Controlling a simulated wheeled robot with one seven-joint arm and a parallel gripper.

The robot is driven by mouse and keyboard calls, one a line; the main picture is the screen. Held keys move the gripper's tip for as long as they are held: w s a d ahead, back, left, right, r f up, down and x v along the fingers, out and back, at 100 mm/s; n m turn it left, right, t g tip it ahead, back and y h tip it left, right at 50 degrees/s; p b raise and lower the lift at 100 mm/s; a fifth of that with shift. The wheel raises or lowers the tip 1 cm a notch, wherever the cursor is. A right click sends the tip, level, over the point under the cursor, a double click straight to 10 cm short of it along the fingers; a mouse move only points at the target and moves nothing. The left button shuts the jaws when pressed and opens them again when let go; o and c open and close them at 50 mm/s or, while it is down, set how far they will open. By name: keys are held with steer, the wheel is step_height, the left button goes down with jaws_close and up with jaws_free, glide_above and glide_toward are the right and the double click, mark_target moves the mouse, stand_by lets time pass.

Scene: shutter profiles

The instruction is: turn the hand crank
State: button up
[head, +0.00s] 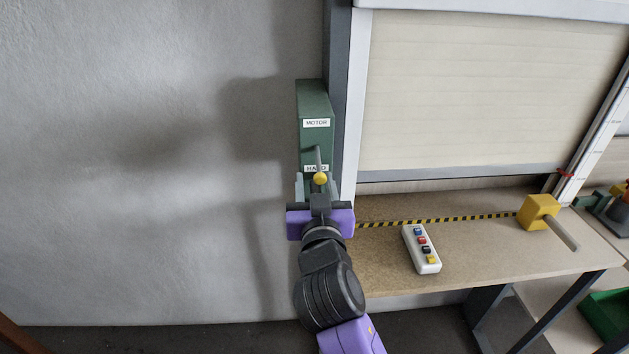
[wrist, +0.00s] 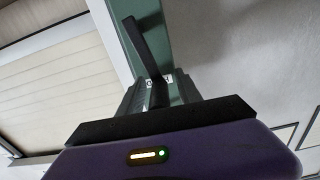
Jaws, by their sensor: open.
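A yellow block (head: 539,211) with a grey rod sticking out stands at the right of the bench; it looks like the hand crank, though no label shows. A green box (head: 315,100) on the wall left of the shutter carries the labels MOTOR and HAND. In the wrist view the dark lever (wrist: 145,45) reaches toward the space between the fingers; contact cannot be told.
The pale shutter (head: 490,90) hangs above the bench (head: 375,275), with a gap under its bottom edge. A white control box (head: 421,249) with coloured buttons lies on the bench beside a yellow-black strip. A green bin (head: 608,315) stands lower right. The left wall is bare.

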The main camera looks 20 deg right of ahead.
jaws_close()
stand_by(1.4)
